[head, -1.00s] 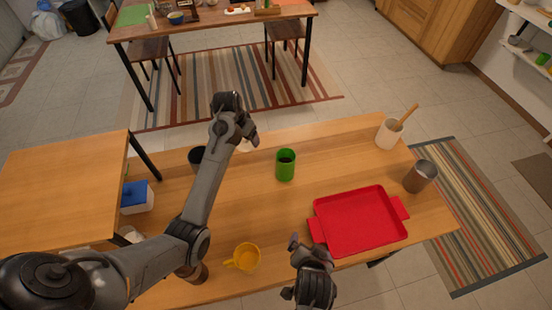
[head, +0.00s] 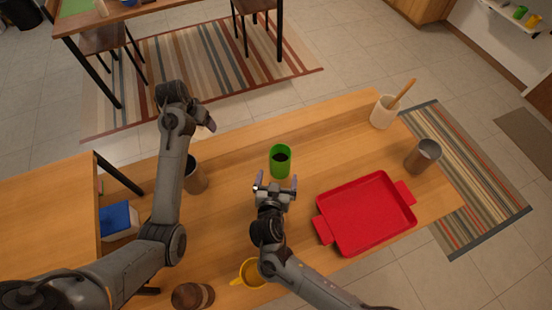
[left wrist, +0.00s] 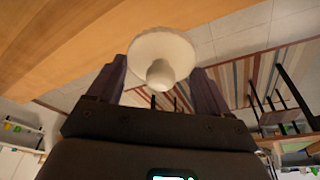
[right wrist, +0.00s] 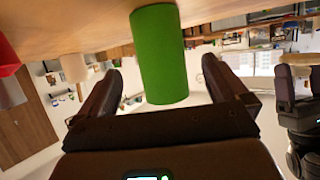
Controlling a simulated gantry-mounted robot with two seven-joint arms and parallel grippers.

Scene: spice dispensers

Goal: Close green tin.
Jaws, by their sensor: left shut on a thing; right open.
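The green tin (head: 280,167) stands upright on the table, its top open and dark inside. My right gripper (head: 276,181) is open at the tin's near side. In the right wrist view the tin (right wrist: 160,58) stands between the two spread fingers (right wrist: 162,72), with a gap on each side. My left gripper (left wrist: 159,72) is shut on the knob of a round white lid (left wrist: 165,45). In the head view the lid (head: 206,119) shows only as a small pale patch beside my left wrist, left of and beyond the tin; the left fingers are mostly hidden there.
A red tray (head: 366,214) lies right of the tin. A white crock (head: 382,112) with a wooden utensil and a metal cup (head: 421,157) stand farther right. A dark cup (head: 196,176) is left of the tin. A yellow cup (head: 250,273) is partly behind my right arm.

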